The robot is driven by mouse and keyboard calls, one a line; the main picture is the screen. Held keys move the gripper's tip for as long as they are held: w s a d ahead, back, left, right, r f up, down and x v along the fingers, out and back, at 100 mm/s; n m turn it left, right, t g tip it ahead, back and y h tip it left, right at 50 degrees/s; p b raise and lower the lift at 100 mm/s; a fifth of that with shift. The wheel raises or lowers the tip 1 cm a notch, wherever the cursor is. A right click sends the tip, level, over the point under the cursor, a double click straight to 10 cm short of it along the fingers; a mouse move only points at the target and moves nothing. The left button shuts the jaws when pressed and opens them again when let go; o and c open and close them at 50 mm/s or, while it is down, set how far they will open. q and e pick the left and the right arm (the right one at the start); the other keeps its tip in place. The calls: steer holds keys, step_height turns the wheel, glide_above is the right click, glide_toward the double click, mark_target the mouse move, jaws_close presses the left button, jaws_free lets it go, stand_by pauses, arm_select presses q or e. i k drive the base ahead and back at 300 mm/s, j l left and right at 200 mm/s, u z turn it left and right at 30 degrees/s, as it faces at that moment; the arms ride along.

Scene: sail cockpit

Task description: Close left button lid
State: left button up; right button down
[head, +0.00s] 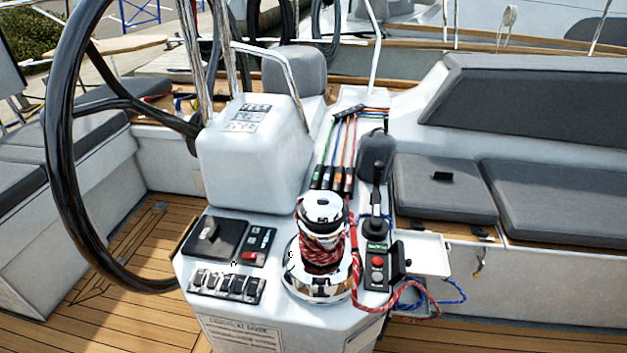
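On the white console, a row of small silver-and-black switch covers (227,285) sits on a black strip at the front left. Whether each cover is up or down is too small to tell. Behind it are a black panel with a knob (213,238) and a narrow panel with a green label and a red part (258,244). Right of the winch, a black control panel (376,263) has a red button and a grey button; a black flap (398,262) stands upright at its right edge. Which part is the left button lid, I cannot tell. Neither gripper shows.
A chrome winch (322,245) wrapped in red rope stands mid-console. A black lever (376,190) rises behind the right panel. A large black steering wheel (62,150) stands at the left. A white tray-like panel (428,256) and loose rope are at the right.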

mark_target(400, 264)
steer(key=i+l+u, duration=0.1)
steer(key=l+u, duration=0.15)
steer(key=l, duration=0.25)
steer(key=l+u, duration=0.2)
steer(key=l, duration=0.3)
steer(key=l+u, duration=0.25)
steer(key=l, duration=0.3)
steer(key=l+u, duration=0.25)
steer(key=l, duration=0.25)
steer(key=l+u, duration=0.2)
steer(key=l, duration=0.35)
steer(key=k+l+u, duration=0.25)
steer(key=l, duration=0.2)
steer(key=l+u, duration=0.25)
steer(key=l, duration=0.25)
steer(key=k+l+u, duration=0.2)
steer(key=l, duration=0.25)
steer(key=k+l+u, duration=0.3)
steer(key=j+u, duration=0.1)
steer(key=u, duration=0.2)
